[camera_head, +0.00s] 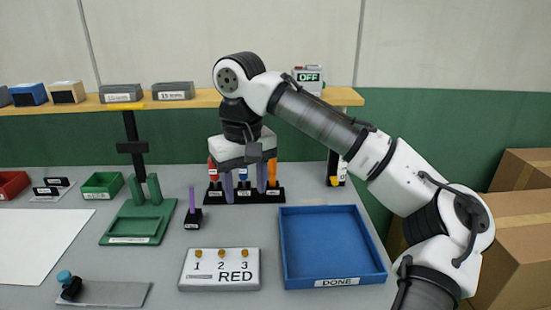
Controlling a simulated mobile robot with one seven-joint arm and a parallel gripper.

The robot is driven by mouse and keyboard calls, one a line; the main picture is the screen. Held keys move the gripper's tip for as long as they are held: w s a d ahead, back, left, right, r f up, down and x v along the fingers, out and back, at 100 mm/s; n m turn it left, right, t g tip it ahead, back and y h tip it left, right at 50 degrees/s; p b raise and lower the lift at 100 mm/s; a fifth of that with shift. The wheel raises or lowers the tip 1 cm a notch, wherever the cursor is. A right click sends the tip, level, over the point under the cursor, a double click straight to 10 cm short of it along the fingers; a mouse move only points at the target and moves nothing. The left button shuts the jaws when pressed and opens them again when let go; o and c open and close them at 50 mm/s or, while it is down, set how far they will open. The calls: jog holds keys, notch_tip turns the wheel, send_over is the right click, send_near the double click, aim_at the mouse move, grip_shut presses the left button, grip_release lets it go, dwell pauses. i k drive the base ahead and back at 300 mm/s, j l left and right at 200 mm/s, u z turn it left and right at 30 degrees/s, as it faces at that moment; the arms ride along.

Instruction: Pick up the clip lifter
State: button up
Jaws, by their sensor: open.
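My gripper (245,184) points down over a black tool rack (279,196) at the back of the table, its two fingers apart. The rack has white labels too small to read, so I cannot tell which tool is the clip lifter. A red-handled tool (212,168) stands left of the fingers and an orange-handled tool (272,170) stands right of them. A blue-handled tool (243,172) shows between the fingers, partly hidden by my gripper. I cannot tell whether the fingers touch it.
A green fixture (140,222) with two uprights and a purple peg (192,200) in a black block stand left. A numbered RED board (220,270) lies in front. An empty blue DONE tray (330,245) is at right. A wooden shelf (200,99) runs behind.

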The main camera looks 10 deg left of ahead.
aim_at(272, 164)
jog(key=i, duration=1)
